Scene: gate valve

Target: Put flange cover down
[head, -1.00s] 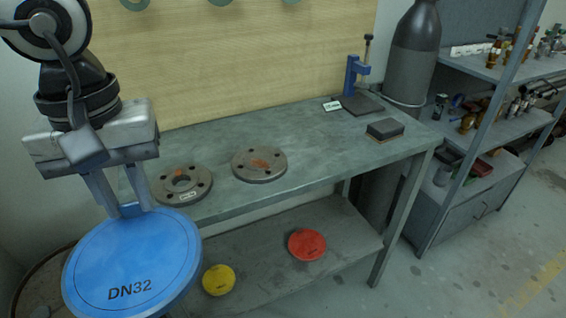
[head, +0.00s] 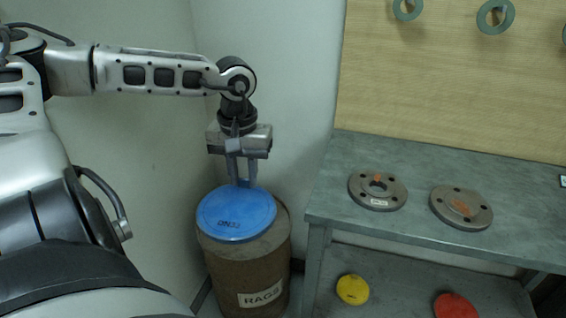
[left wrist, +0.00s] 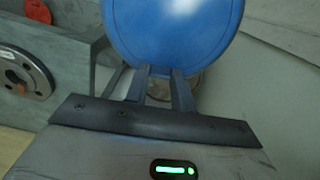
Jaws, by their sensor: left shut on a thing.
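The flange cover (head: 236,212) is a round blue disc marked DN32. In the head view it is over the top of a brown drum labelled RAGS; I cannot tell whether it touches the drum's lid. My left gripper (head: 241,182) is shut on the cover's tab at the far edge, with the arm reaching in from the left. In the left wrist view the cover (left wrist: 172,30) extends beyond the fingertips (left wrist: 160,75). My right gripper is not in view.
The drum (head: 250,275) stands in the corner left of a grey workbench (head: 400,228). Two metal flanges (head: 378,190) (head: 461,207) lie on the bench. A yellow cover (head: 352,289) and a red cover (head: 456,306) lie on the lower shelf. The bench's left end is clear.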

